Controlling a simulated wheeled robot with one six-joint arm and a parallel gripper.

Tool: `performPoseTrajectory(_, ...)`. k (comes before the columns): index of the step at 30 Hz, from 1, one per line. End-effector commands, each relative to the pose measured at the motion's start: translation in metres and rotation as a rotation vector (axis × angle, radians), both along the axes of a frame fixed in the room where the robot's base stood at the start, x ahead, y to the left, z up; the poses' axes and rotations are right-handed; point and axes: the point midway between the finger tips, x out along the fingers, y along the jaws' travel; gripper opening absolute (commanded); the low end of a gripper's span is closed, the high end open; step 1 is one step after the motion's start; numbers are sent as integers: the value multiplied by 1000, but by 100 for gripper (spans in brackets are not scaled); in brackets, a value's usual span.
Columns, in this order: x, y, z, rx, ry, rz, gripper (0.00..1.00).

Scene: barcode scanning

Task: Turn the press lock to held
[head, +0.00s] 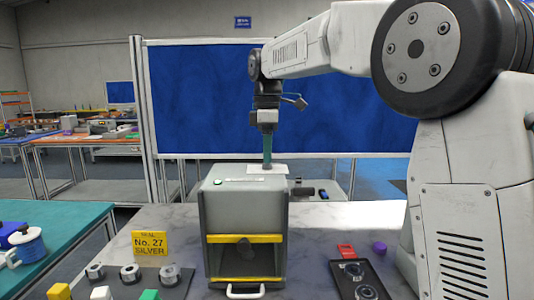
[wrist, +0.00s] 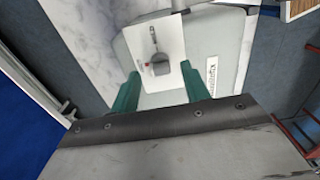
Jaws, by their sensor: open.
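The press is a grey box (head: 220,205) with yellow bars across its front and a white handle low down. On its top lies a white plate (head: 281,169), also in the wrist view (wrist: 172,42). On that plate the wrist view shows a dark grey knob (wrist: 160,68) with a thin stem towards the top and a small red mark at its left; it looks like the press lock. Its setting cannot be read. My gripper (head: 267,163) points down over the plate. Its teal fingers are open in the wrist view (wrist: 160,83), either side of the knob's near side, not visibly touching it.
A yellow sign (head: 150,243) and several metal rings on a dark holder stand left of the press. A black tray (head: 361,279), a red piece (head: 346,250) and a purple cap (head: 380,248) lie right. A teal table (head: 75,240) is at far left.

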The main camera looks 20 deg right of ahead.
Motion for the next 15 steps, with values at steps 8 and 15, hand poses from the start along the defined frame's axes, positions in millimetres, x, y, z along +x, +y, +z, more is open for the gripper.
performPoseTrajectory(8, 0, 0, -11, 0, -1, -1, 46)
performPoseTrajectory(15, 0, 0, -11, 0, -1, -1, 16)
